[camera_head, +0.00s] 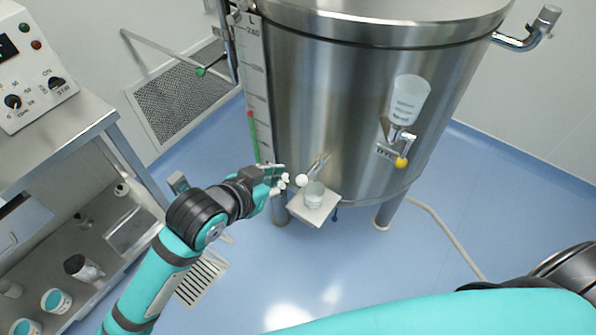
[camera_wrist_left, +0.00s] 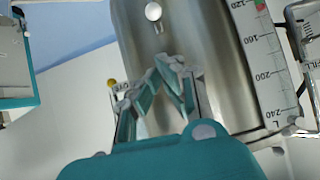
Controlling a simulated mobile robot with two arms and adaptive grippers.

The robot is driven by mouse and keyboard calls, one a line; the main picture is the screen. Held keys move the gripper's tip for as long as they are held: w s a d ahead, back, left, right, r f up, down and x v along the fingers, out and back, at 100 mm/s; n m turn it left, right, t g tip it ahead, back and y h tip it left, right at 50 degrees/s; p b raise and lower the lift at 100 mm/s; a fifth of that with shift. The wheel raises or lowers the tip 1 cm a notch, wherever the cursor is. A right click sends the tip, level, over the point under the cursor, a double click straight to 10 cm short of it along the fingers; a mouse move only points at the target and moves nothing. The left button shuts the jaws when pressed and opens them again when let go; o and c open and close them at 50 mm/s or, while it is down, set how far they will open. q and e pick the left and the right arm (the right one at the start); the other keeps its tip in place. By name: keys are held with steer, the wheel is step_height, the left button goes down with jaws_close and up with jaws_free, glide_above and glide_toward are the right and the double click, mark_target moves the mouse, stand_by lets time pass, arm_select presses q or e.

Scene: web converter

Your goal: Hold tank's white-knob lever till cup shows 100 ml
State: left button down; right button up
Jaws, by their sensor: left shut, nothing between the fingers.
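The steel tank (camera_head: 320,100) stands in the middle of the head view. Its white-knob lever (camera_head: 302,180) sticks out low on the tank's front; the white knob (camera_wrist_left: 153,12) is also at the top of the left wrist view. A clear cup (camera_head: 314,194) stands on a small white shelf (camera_head: 312,214) beside the knob. Its marks and level are too small to read. My left gripper (camera_head: 284,180) is shut and empty, just left of the knob and apart from it. Its fingertips (camera_wrist_left: 170,66) point toward the knob in the wrist view. My right gripper is out of view.
A second lever with a yellow knob (camera_head: 401,162) sits under a clear container (camera_head: 409,98) on the tank's right side. A level scale (camera_head: 257,90) runs down the tank's left. A metal bench (camera_head: 60,145) with a control box (camera_head: 35,65) stands at left.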

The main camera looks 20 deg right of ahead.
arm_select(q)
steer(key=p, duration=0.1)
glide_toward(310, 171)
step_height(310, 171, up, 3)
steer(key=w+d, duration=0.1)
steer(key=d, duration=0.1)
steer(key=shift+w+d+f+p, duration=0.15)
steer(key=shift+f+p, duration=0.05)
steer(key=shift+f, duration=0.5)
steer(key=shift+w+d+f+p, duration=0.15)
steer(key=shift+f, duration=0.55)
steer(key=shift+w+d+f+p, duration=0.15)
steer(key=shift+f+p, duration=0.05)
steer(key=shift+f, duration=0.5)
steer(key=shift+f, duration=0.1)
